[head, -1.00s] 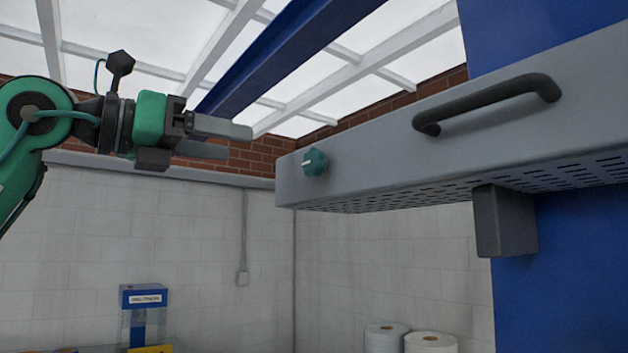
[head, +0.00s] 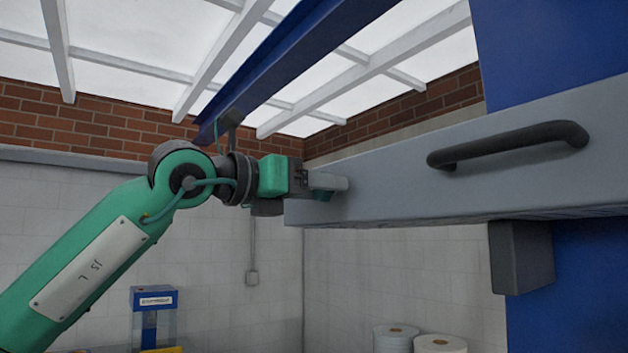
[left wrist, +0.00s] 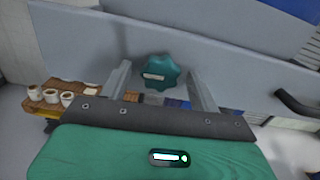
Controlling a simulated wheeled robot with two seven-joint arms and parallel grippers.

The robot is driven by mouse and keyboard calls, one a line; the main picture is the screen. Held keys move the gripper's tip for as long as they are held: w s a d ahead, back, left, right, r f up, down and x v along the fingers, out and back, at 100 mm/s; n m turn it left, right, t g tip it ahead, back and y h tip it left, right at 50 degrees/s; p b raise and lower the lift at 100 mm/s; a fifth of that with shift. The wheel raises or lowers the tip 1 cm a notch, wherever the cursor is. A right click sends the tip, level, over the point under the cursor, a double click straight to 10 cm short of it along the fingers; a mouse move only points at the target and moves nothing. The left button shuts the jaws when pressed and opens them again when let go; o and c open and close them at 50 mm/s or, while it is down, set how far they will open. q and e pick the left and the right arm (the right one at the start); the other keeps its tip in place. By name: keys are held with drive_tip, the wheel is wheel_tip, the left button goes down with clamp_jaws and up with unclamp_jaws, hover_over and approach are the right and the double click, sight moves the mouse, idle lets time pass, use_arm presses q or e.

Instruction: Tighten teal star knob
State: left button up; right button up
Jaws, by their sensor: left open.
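The teal star knob (left wrist: 160,72) sits on the front face of a grey beam (head: 400,190), near the beam's left end. In the left wrist view it lies between the two fingers of my left gripper (left wrist: 158,80), with a gap on each side. A pale mark shows on the knob's face. In the head view my left gripper (head: 328,182) is at the beam's left end, and its fingers hide most of the knob; a bit of teal (head: 322,195) shows by them. The left gripper is open. My right gripper is not in view.
A black bar handle (head: 510,145) juts from the beam to the right of the knob. A dark grey block (head: 520,257) hangs below the beam. White rolls (head: 440,344) and a blue-topped clear box (head: 154,298) stand lower down.

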use_arm(q)
drive_tip(key=c, duration=1)
drive_tip(key=shift+m, duration=0.4)
drive_tip(key=shift+w+r+m+b, duration=0.1)
drive_tip(key=shift+m+b, duration=0.15)
drive_tip(key=shift+m, duration=3.95)
drive_tip(key=shift+r+m+b, duration=0.1)
drive_tip(key=shift+m+b, duration=0.15)
drive_tip(key=shift+m, duration=3.95)
drive_tip(key=shift+f, duration=0.1)
